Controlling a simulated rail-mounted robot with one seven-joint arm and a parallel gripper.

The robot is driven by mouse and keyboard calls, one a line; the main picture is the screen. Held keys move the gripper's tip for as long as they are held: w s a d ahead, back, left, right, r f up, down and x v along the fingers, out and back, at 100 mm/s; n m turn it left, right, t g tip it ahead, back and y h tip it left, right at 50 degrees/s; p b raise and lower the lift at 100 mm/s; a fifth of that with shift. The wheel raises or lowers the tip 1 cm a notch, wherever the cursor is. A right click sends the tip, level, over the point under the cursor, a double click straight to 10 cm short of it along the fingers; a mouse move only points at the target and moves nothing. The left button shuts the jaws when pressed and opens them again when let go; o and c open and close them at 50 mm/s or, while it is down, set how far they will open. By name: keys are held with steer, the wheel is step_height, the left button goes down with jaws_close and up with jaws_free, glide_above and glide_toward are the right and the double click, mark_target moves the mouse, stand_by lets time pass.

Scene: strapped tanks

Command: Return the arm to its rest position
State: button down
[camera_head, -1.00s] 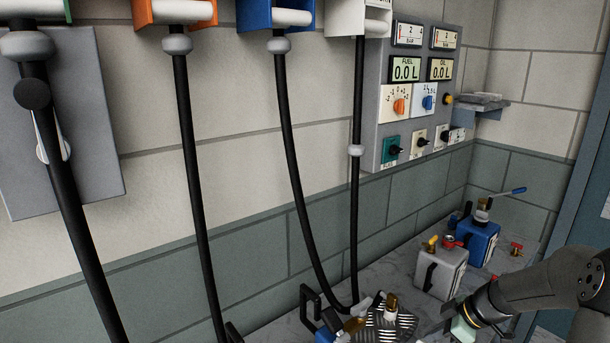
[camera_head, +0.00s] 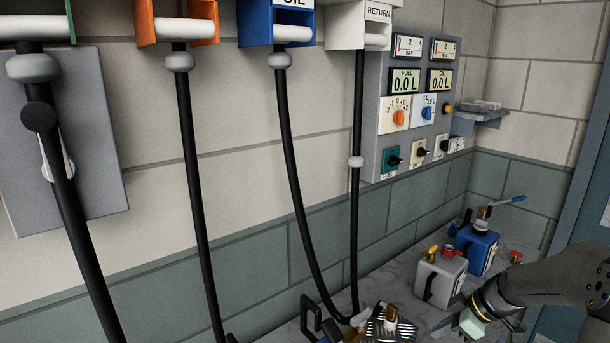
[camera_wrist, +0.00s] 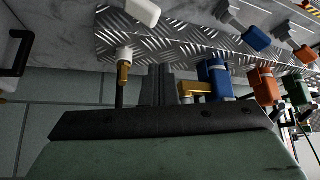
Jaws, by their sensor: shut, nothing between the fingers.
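My arm (camera_head: 550,284) reaches in from the right edge of the head view, over the grey bench. My gripper (camera_wrist: 157,72) shows in the wrist view as two dark fingers pressed together, with nothing between them. Its dark body and pale green cover fill the bottom of that view. In the head view, the pale green part (camera_head: 473,324) and a yellow ring mark the wrist; the fingertips are hard to make out there. The gripper is close to the checkered metal plate (camera_wrist: 180,42) and its fittings; I cannot tell whether it touches anything.
A grey tank (camera_head: 439,280) and a blue tank (camera_head: 477,250) with valves stand on the bench by my arm. Several black hoses hang along the wall. Blue (camera_wrist: 215,78), orange (camera_wrist: 264,86) and green (camera_wrist: 297,91) fittings are right of the fingers. A control panel (camera_head: 418,105) is on the wall.

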steer(key=s+a+r+m+g+h, duration=0.3)
steer(key=s+a+m, duration=0.1)
steer(key=s+a, duration=0.6)
steer(key=s+a+m+h, duration=0.1)
steer(key=s+a+m, duration=0.2)
steer(key=s, duration=0.4)
steer(key=s+a+r+m+h, duration=0.1)
steer(key=s+a+m, duration=0.2)
steer(key=s, duration=0.5)
steer(key=shift+a+m+h, duration=0.3)
steer(key=shift+m+h, duration=0.1)
steer(key=shift+m, duration=0.5)
steer(key=shift+w+r, duration=0.15)
